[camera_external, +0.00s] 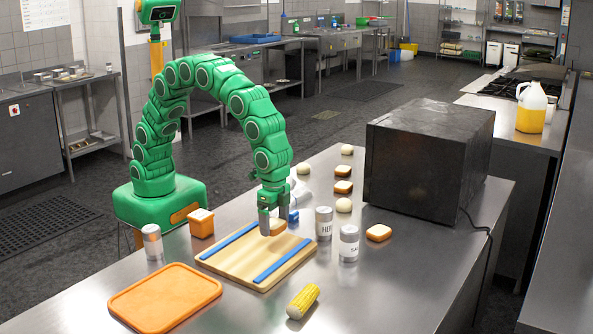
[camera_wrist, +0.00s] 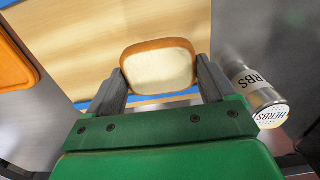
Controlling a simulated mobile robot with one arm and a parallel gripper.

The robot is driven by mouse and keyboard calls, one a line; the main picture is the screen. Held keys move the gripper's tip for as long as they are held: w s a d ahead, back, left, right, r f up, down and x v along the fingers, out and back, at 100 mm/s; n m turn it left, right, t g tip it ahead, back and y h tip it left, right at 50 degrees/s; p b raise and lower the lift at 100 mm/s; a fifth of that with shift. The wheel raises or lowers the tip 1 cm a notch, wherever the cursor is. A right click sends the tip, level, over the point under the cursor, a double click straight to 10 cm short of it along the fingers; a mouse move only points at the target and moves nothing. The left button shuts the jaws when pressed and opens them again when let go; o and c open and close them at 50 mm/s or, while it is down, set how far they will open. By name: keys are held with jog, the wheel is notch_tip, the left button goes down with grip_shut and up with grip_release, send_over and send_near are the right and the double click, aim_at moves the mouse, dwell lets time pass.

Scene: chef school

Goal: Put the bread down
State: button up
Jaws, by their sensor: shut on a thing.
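My gripper (camera_external: 271,221) is shut on a piece of bread (camera_external: 274,228) with a brown crust. In the wrist view the bread (camera_wrist: 160,68) shows its pale face between the two fingers (camera_wrist: 160,88). The gripper points down over the wooden cutting board (camera_external: 222,261), near its far right part. The board has two blue strips. I cannot tell whether the bread touches the board.
A herbs shaker (camera_external: 324,224) stands close to the right of the gripper, with another shaker (camera_external: 348,243) beside it. A corn cob (camera_external: 303,301), an orange board (camera_external: 165,298), an orange-brown block (camera_external: 201,223) and a large dark box (camera_external: 428,155) are around. Bread pieces (camera_external: 378,233) lie further right.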

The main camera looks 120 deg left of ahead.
aim_at(277, 244)
jog(key=shift+w+f, duration=0.5)
jog(key=shift+f, duration=1.5)
jog(key=shift+f, duration=0.1)
jog(key=o, duration=0.8)
jog(key=shift+o, duration=0.2)
